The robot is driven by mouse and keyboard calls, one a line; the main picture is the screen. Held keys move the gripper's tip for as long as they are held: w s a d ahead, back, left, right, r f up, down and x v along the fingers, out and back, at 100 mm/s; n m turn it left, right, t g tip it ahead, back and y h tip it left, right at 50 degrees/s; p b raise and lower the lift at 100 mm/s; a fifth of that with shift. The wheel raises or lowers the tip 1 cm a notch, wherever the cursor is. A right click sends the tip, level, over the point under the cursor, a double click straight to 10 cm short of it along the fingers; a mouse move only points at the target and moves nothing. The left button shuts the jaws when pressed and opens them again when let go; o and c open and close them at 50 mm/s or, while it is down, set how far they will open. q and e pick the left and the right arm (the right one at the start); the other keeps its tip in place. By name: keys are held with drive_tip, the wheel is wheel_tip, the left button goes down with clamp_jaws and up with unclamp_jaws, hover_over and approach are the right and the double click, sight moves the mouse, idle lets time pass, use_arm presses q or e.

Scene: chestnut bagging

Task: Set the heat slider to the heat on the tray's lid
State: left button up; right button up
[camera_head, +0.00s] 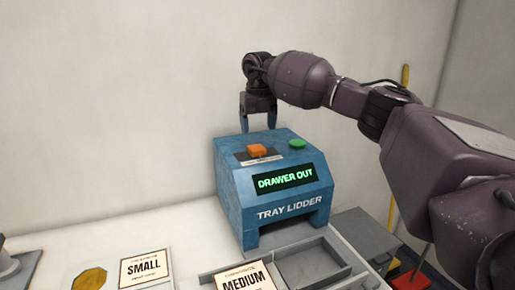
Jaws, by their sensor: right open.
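The blue tray lidder (233,188) stands on the pale counter against the wall. An orange slider knob (257,150) sits on a dark strip on its top. Its display (286,179) reads "DRAWER OUT" in green letters. My right gripper (258,122) is above the back of the machine, pointing down, with its two blue fingers apart and nothing visible between them. The fingers look to be behind the orange knob and apart from it. I cannot make out a tray lid or a heat marking in this view. My left gripper is not in view.
A green button (297,143) is right of the knob. A grey drawer (312,264) extends from the machine's front. Cards read "SMALL" (145,268) and "MEDIUM" (244,282). A golden disc (90,279) lies at the lower left. My right arm fills the right side.

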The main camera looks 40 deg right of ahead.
sight(258, 149)
wheel_tip(258, 149, down, 8)
drive_tip(key=shift+r, duration=0.25)
drive_tip(key=shift+c, duration=0.4)
drive_tip(key=c, duration=1.2)
drive_tip(key=shift+w+a+r, duration=0.1)
drive_tip(key=shift+w+a, duration=0.15)
drive_tip(key=shift+a, duration=0.85)
drive_tip(key=shift+w+a, duration=0.25)
drive_tip(key=shift+a, duration=0.85)
drive_tip(key=o, duration=1.3)
drive_tip(key=shift+a, duration=0.1)
